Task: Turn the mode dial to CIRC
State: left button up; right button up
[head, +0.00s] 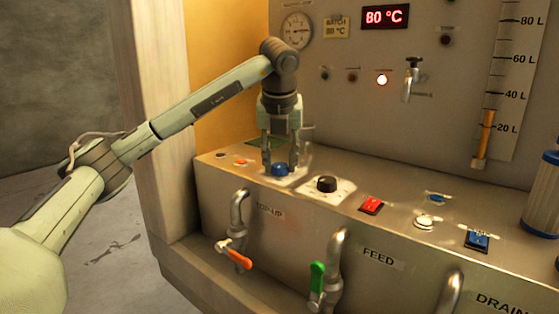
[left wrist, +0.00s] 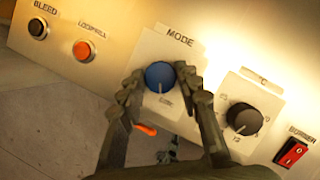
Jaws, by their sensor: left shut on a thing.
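The mode dial is a blue knob (head: 281,169) on a pale plate on the console top; it also shows in the left wrist view (left wrist: 160,77) under the printed word MODE. A white pointer mark on it faces the lower label, which is too small to read surely. My left gripper (head: 280,165) points down over the dial, its fingers shut on the knob from both sides. In the left wrist view the left gripper's fingertips (left wrist: 165,82) sit on either side of the knob. My right gripper is in neither view.
A black knob (head: 326,184) stands close to the right of the dial, then a red BURNER switch (head: 371,205). An orange LOOP/FILL button (left wrist: 83,50) and a black BLEED button (left wrist: 37,28) are to the left. Pipes with an orange handle (head: 235,254) and a green handle (head: 317,281) project in front.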

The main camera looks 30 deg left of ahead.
pick_arm(q)
jog(key=shift+r+n, duration=0.1)
jog(key=shift+n, duration=0.5)
jog(key=shift+n+y, duration=0.3)
jog(key=o, duration=1.2)
jog(key=shift+c, duration=0.2)
jog(key=v, duration=1.2)
jog(key=shift+w, duration=0.15)
